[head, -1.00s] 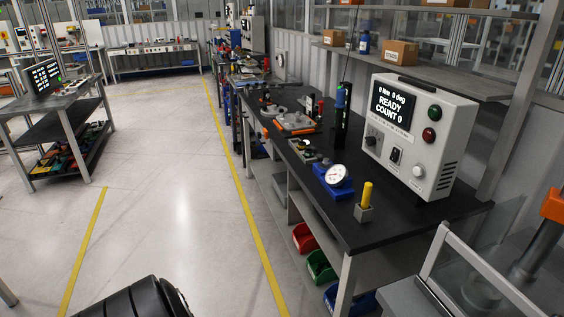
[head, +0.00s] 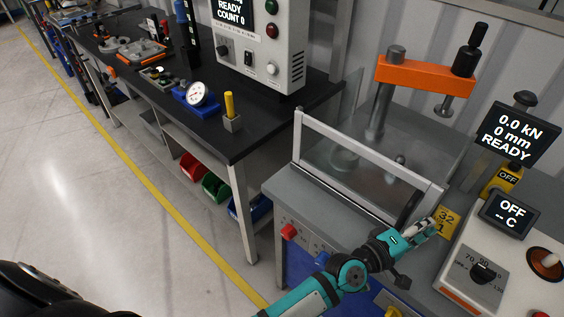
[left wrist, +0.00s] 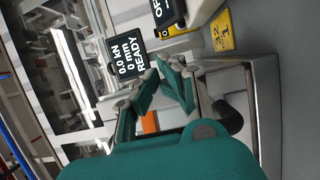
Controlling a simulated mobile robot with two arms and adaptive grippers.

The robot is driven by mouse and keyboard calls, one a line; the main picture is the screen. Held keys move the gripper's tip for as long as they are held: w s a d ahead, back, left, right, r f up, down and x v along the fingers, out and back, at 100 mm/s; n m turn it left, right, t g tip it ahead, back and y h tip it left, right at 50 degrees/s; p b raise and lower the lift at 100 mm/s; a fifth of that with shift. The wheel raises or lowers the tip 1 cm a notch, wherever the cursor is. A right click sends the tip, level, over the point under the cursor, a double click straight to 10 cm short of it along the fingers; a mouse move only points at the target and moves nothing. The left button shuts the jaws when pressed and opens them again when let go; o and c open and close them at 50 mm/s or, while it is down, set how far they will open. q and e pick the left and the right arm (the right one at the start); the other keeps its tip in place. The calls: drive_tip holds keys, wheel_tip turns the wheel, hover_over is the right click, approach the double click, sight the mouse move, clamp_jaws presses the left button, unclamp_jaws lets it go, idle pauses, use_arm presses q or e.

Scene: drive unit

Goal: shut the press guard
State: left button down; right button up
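The press guard (head: 365,168) is a clear panel in a pale metal frame, standing upright on the grey press bench in the head view. A black curved handle (head: 409,207) is near its right end and also shows in the left wrist view (left wrist: 229,117). Behind the guard stands the press with its orange arm (head: 425,75). My left gripper (head: 424,231) is beside the guard's right end, close to the handle. In the left wrist view its fingers (left wrist: 160,78) are apart with nothing visible between them; the handle lies outside them, to the right. My right gripper is out of view.
A press display (head: 515,133) reading 0.0 kN, 0 mm, READY stands right of the press. A heater-like box with a dial (head: 482,272) sits at right, near my left gripper. A yellow label (head: 446,220) is beside the gripper. The floor at left is clear.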

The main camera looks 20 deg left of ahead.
use_arm(q)
drive_tip(key=shift+w+r, duration=0.15)
drive_tip(key=shift+r, duration=0.05)
drive_tip(key=s+a+f+m+g+y, duration=0.35)
drive_tip(key=s+a, duration=0.55)
drive_tip(key=a, duration=0.3)
drive_tip(key=s+a+f+m+g+y, duration=0.4)
drive_tip(key=s+a, duration=0.4)
drive_tip(key=a, duration=0.4)
drive_tip(key=s+a+f+m+g+y, duration=0.3)
drive_tip(key=s+a+m+y, duration=0.15)
drive_tip(key=s+a, duration=0.6)
wheel_tip(320, 180, down, 29)
drive_tip(key=a+b, duration=0.1)
drive_tip(key=s+a+f+g+b, duration=0.1)
drive_tip(key=s+a+f+g, duration=0.1)
drive_tip(key=s+f, duration=1.3)
drive_tip(key=shift+s+a, duration=0.45)
drive_tip(key=shift+s, duration=0.25)
